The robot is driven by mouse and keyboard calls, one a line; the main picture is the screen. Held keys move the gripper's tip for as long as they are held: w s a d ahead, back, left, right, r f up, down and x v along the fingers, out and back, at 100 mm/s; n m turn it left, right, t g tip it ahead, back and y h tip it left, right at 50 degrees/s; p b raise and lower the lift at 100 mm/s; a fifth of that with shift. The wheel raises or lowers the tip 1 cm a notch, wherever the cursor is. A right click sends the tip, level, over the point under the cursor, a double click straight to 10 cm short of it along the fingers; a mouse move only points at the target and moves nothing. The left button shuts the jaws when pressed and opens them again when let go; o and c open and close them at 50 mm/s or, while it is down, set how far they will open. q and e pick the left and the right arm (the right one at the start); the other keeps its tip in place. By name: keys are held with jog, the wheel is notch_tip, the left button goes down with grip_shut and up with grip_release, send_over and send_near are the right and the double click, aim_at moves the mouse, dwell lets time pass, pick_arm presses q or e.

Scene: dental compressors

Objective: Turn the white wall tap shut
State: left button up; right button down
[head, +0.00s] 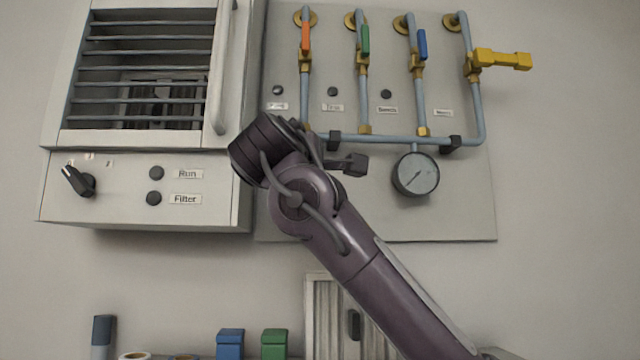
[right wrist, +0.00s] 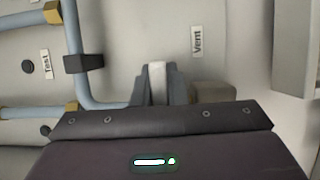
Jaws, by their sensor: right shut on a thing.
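In the right wrist view, a white handle (right wrist: 157,78), the white wall tap, stands upright between the fingers of my right gripper (right wrist: 157,88). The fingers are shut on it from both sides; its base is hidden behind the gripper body. In the head view my right arm reaches up from the lower right. Its dark gripper (head: 314,142) is at the lower left of the pipe panel, and it hides the white tap there. My left gripper is in neither view.
The grey panel (head: 460,205) carries orange (head: 306,37), green (head: 365,42), blue (head: 422,45) and yellow (head: 502,59) taps, pipes and a round gauge (head: 415,174). A vented cabinet (head: 140,185) with a black knob (head: 79,181) is close on the left. Blue and green boxes stand below.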

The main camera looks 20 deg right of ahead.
jog(key=shift+f, duration=0.2)
dwell(0.3)
jog(key=c, duration=1.4)
grip_release()
jog(key=shift+r, duration=0.1)
jog(key=shift+c, duration=0.2)
jog(key=shift+s, duration=0.15)
